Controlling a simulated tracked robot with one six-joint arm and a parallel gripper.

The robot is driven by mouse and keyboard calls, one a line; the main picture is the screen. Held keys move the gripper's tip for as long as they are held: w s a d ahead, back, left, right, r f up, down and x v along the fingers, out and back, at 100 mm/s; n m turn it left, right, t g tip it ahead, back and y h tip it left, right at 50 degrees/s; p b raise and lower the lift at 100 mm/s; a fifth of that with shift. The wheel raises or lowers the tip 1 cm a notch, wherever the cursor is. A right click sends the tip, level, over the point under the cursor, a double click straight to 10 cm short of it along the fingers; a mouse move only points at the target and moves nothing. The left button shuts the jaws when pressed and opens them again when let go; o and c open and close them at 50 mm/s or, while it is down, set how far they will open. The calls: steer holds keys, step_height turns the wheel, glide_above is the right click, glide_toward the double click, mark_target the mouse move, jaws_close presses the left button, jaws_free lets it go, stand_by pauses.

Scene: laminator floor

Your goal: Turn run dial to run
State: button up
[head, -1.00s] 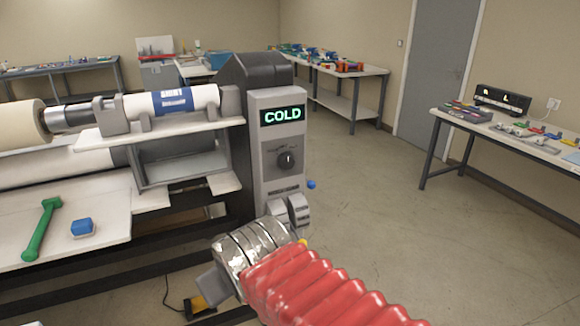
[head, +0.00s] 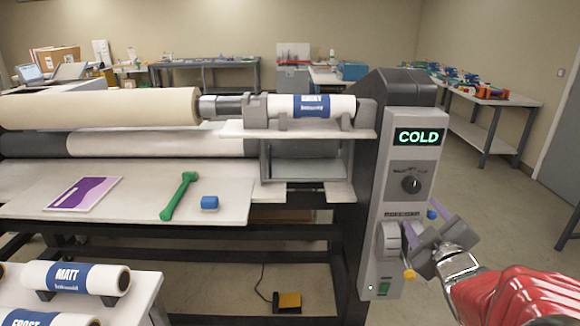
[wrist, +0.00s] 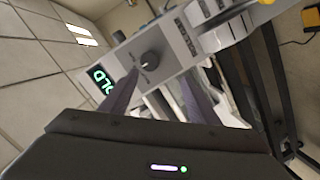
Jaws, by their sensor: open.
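A grey control panel (head: 408,215) stands at the right end of the laminator. Its black round dial (head: 411,184) sits below a display (head: 418,136) that reads COLD in green. The dial's white mark points roughly upward; the small lettering around it is too small to read. My gripper (head: 438,232) is open and empty, low and to the right of the dial, apart from it. In the wrist view the dial (wrist: 150,60) shows ahead, between and beyond the tips of my open gripper (wrist: 160,90), with the panel tilted.
Below the dial is a grey rounded fitting (head: 390,240), with a yellow knob (head: 409,275) and a green button (head: 384,288) nearby.

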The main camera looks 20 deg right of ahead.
mark_target(413, 188)
steer(key=shift+s+d+n+t+y, duration=0.7)
steer(key=shift+s+d+n+t, duration=0.35)
steer(key=shift+s+n+t, duration=0.2)
steer(key=shift+w, duration=0.15)
steer(key=x, duration=1.3)
steer(key=shift+w+d+f, duration=0.1)
steer(key=shift+w+d, duration=0.05)
steer(key=shift+w, duration=0.1)
